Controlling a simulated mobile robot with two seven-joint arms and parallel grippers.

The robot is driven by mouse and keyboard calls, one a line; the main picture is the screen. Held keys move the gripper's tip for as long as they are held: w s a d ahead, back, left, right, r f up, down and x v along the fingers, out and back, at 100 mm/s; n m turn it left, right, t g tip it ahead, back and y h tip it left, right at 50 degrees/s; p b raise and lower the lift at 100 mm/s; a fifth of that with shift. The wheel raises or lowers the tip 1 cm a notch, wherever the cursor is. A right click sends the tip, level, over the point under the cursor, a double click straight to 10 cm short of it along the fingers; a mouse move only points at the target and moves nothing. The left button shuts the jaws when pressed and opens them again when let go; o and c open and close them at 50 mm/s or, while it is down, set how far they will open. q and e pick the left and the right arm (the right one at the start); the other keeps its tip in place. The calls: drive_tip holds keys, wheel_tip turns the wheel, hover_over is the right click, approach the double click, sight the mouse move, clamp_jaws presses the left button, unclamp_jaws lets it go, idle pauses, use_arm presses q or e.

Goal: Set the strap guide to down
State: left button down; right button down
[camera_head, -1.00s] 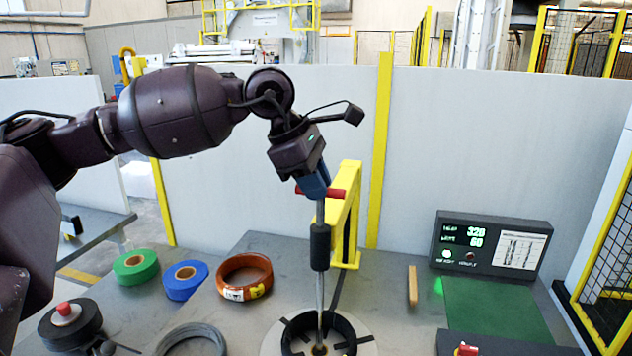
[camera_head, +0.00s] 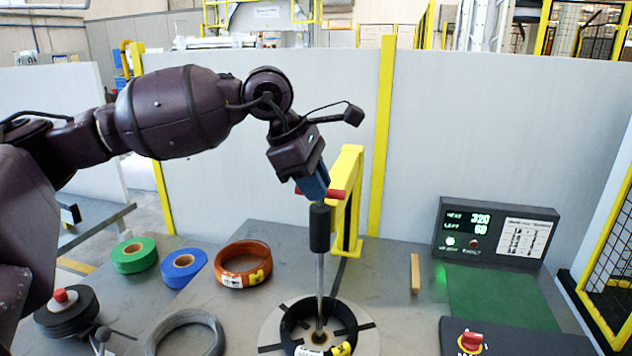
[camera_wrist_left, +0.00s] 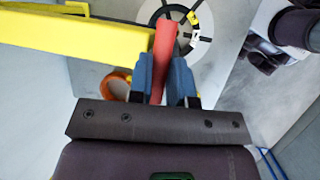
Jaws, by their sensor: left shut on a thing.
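The strap guide has a yellow frame (camera_head: 346,205) with a red handle (camera_head: 335,194). My left gripper (camera_head: 314,185) is shut on the red handle. In the left wrist view the red handle (camera_wrist_left: 163,50) lies between the blue fingers of my left gripper (camera_wrist_left: 164,82), beside the yellow beam (camera_wrist_left: 80,38). In the head view a rod with a black sleeve (camera_head: 320,229) stands just below the handle and reaches down into a dark ring (camera_head: 290,330). Whether the rod joins the handle is hidden by the fingers. My right gripper is out of view.
Green (camera_head: 134,255), blue (camera_head: 184,268) and copper-coloured (camera_head: 243,264) rolls lie left on the grey table, with a grey wire coil (camera_head: 186,335) in front. A display panel (camera_head: 495,233) stands right, behind a green mat (camera_head: 500,297). A red switch (camera_head: 470,341) is front right.

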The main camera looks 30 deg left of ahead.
use_arm(q)
drive_tip(key=c, duration=1.1)
unclamp_jaws()
drive_tip(key=shift+f, duration=0.25)
drive_tip(key=shift+o, duration=0.2)
drive_tip(key=v, duration=1)
drive_tip(key=shift+r, duration=0.35)
drive_tip(key=shift+s+a, duration=0.15)
